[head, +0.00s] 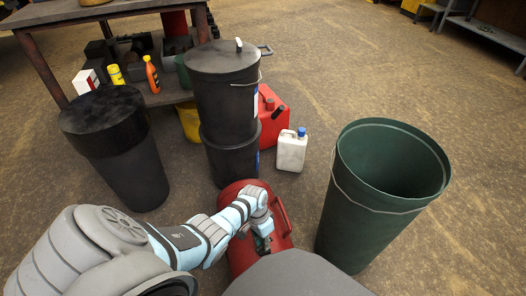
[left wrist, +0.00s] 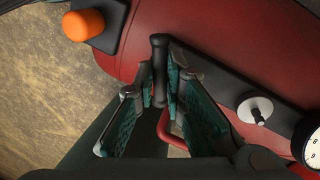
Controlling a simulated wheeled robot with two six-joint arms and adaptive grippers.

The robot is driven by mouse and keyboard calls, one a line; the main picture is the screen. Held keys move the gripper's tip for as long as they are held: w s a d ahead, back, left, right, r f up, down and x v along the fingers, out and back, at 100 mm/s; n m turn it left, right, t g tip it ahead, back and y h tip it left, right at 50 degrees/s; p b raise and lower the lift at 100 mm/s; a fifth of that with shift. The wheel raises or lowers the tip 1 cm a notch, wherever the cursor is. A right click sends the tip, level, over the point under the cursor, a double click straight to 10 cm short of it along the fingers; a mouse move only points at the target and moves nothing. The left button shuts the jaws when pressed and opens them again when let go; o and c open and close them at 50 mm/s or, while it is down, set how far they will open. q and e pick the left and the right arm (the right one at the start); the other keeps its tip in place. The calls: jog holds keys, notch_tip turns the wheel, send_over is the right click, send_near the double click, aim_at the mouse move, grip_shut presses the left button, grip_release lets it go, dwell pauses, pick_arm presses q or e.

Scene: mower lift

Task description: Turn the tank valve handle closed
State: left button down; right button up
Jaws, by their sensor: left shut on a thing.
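The red tank (head: 236,192) lies on the floor at the bottom middle of the head view, and its red side (left wrist: 225,35) fills much of the left wrist view. A black bar-shaped valve handle (left wrist: 159,66) stands out from the tank's fittings. My left gripper (left wrist: 160,82) is shut on this handle, with a teal-padded finger on each side of it. In the head view my left gripper (head: 262,238) is at the tank, partly hidden by my own arm. My right gripper is not in view.
An orange knob (left wrist: 84,24), a silver knob (left wrist: 256,108) and a gauge (left wrist: 312,145) sit around the handle. A green bin (head: 345,215) stands right of the tank, stacked black buckets (head: 225,100) behind it, and a white jug (head: 291,152) nearby. Floor beyond the bin is clear.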

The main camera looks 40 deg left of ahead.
pick_arm(q)
jog(key=m, duration=0.4)
jog(key=shift+w+a+r+m+g+b, duration=0.1)
jog(key=shift+w+r+m+g+b, duration=0.05)
jog(key=shift+w+m+g+b, duration=0.2)
jog(key=shift+w+m+y, duration=0.1)
jog(key=shift+m+y, duration=0.15)
jog(key=shift+y, duration=0.05)
jog(key=c, duration=1.7)
grip_release()
jog(key=shift+o, duration=0.3)
jog(key=shift+s, duration=0.2)
notch_tip(320, 180, up, 12)
jog(key=w+a, duration=0.1)
jog(key=shift+w+a+f, duration=0.2)
jog(key=shift+a, duration=0.15)
